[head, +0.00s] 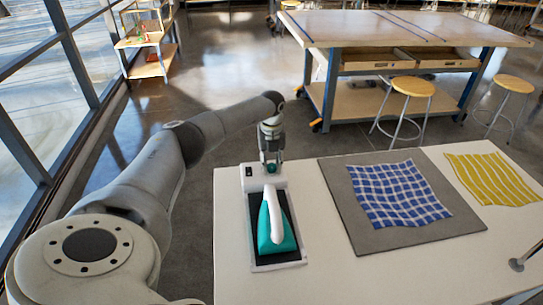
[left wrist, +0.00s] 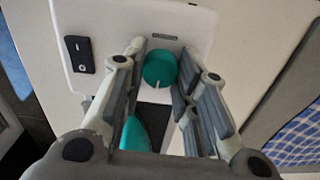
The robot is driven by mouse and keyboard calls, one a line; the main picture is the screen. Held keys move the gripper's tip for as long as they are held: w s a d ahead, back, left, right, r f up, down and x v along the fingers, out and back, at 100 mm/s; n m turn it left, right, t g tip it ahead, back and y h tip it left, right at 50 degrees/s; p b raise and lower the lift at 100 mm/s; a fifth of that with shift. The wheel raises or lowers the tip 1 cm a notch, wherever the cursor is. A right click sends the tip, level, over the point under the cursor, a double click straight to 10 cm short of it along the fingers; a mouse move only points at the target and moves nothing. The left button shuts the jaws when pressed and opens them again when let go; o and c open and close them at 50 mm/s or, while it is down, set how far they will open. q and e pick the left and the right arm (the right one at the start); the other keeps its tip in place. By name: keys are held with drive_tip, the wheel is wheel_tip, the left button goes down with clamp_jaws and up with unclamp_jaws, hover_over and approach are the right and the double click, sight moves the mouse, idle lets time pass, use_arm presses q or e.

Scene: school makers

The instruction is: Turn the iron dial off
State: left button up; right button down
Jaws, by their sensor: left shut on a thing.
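The iron dial (left wrist: 159,69) is a round teal knob with a pale pointer mark, set on the white iron station (left wrist: 200,30). In the left wrist view it sits between the fingers of my left gripper (left wrist: 158,75), which is shut on it. In the head view my left gripper (head: 271,163) reaches down over the back end of the station (head: 278,262), and the dial is mostly hidden by it. A teal and white iron (head: 268,238) rests on the station's dark pad.
A black switch (left wrist: 80,54) is left of the dial. A blue checked cloth (head: 398,193) lies on a grey mat (head: 365,238), with a yellow striped cloth (head: 492,178) further right. Stools (head: 413,87) and a workbench (head: 400,32) stand beyond the white table (head: 235,285).

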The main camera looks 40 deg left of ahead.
sight(271, 166)
use_arm(q)
drive_tip(key=shift+n, duration=0.4)
drive_tip(key=o, duration=1.1)
drive_tip(key=shift+c, duration=0.2)
wheel_tip(271, 166, up, 12)
idle(0.4)
